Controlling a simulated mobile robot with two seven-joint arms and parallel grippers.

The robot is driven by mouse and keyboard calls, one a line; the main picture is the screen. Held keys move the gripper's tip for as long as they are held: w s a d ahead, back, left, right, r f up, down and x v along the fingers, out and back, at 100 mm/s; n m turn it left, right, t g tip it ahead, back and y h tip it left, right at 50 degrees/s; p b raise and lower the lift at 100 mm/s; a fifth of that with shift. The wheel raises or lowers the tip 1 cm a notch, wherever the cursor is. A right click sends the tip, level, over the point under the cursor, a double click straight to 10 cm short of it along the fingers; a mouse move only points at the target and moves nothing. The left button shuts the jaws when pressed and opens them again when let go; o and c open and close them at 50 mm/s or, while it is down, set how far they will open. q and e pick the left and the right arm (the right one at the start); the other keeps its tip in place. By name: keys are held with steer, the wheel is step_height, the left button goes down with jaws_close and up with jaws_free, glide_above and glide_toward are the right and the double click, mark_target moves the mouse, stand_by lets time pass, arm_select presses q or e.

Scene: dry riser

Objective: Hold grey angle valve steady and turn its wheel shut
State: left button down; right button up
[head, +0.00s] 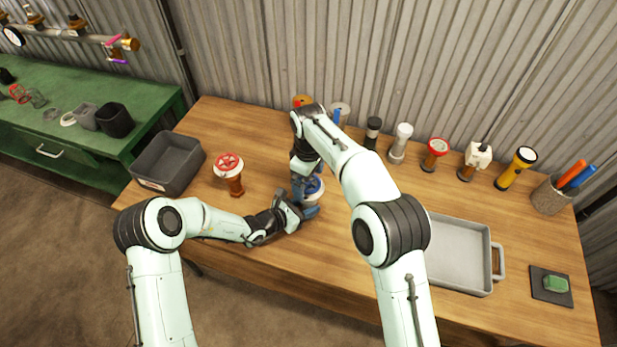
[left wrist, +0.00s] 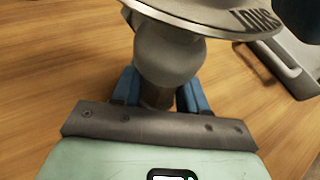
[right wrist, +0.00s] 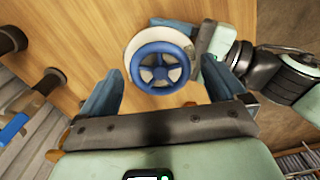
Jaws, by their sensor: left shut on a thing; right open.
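The grey angle valve (head: 316,198) stands on the wooden table in front of me, partly hidden by my arms in the head view. Its wheel (right wrist: 160,68) is blue with spokes, over a pale round disc. In the left wrist view its rounded grey body (left wrist: 168,55) narrows to a neck, under a wide lettered rim. My left gripper (left wrist: 160,92) is shut on the valve's lower body, one blue finger on each side. My right gripper (right wrist: 160,88) is open, pointing down over the wheel, with its fingers apart on either side and no visible contact.
A red-wheeled valve (head: 229,168) and a dark grey bin (head: 168,165) stand to the left. A grey tray (head: 488,262) lies right of my right arm. Several torch-like items, including a yellow one (head: 516,168), line the back. A green block (head: 555,284) sits at far right.

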steer(key=c, duration=1)
steer(key=shift+c, duration=0.2)
